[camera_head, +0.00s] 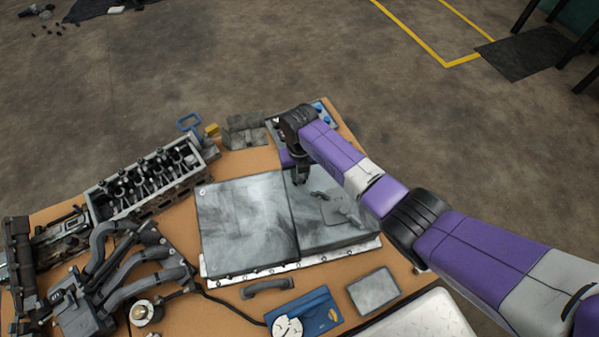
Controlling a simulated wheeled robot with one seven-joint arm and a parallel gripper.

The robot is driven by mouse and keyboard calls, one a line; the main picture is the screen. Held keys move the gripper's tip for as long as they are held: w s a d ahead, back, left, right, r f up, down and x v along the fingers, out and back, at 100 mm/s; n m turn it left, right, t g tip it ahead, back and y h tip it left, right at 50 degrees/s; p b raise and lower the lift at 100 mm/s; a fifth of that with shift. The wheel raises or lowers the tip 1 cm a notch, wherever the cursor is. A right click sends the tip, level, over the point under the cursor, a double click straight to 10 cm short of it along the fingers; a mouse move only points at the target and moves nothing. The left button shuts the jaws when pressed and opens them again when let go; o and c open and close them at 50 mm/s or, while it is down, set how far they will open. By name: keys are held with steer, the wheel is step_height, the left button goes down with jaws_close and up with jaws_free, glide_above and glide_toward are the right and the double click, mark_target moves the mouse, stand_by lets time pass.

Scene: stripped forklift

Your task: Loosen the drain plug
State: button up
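A wide grey metal pan (248,222) lies flat with a pale flange along its front edge, on an orange-brown work surface (225,163). I cannot make out the drain plug for certain. A small light round spot (202,190) shows at the pan's upper left corner. Some small grey parts or raised shapes (340,209) show on its right half. My arm reaches in from the right. My gripper (303,181) points down over the pan's upper right part, near its back edge. It is small and dark here, and its fingers cannot be told apart, nor whether it touches anything.
A cylinder head (150,183) and dark pipes (140,262) crowd the left. A grey block (244,131) and blue-handled tool (189,123) lie behind the pan. In front are a curved handle (267,288), a blue card (318,312) and a grey plate (374,291).

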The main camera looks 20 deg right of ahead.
mark_target(299, 176)
step_height(299, 176, up, 5)
steer(key=p, duration=0.4)
steer(key=shift+f+p, duration=0.15)
steer(key=shift+p, duration=0.2)
steer(key=shift+f, duration=0.1)
steer(key=o, duration=0.6)
steer(key=shift+c, duration=0.2)
step_height(299, 176, up, 8)
steer(key=p, duration=0.3)
steer(key=shift+f, duration=0.1)
